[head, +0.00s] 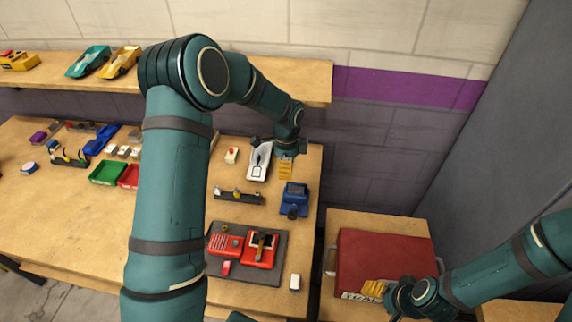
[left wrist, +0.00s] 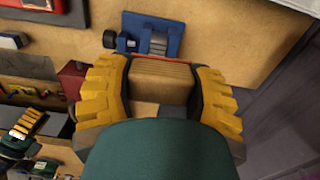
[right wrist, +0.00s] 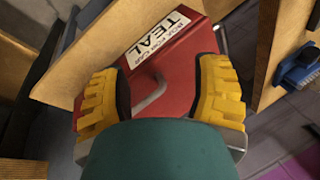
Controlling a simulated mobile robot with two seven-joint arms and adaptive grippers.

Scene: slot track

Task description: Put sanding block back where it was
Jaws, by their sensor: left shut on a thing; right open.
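My left gripper (head: 286,170) is near the back right end of the workbench, beside a white board with a dark outline (head: 259,160). In the left wrist view its yellow fingers are shut on a tan block with layered lines (left wrist: 160,76), which looks like the sanding block. In the head view the block is hardly visible. I cannot tell whether it touches the bench. My right gripper (head: 377,288) is open and empty over the front of a red box (head: 385,258); in the right wrist view the box (right wrist: 178,62) carries a label reading TEAL.
A blue device (head: 295,199) stands in front of my left gripper. A tool rack (head: 238,196) and a red machine on a dark mat (head: 240,247) are nearer. Green (head: 107,173) and red trays stand left. A shelf (head: 290,80) with toy cars is above the bench.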

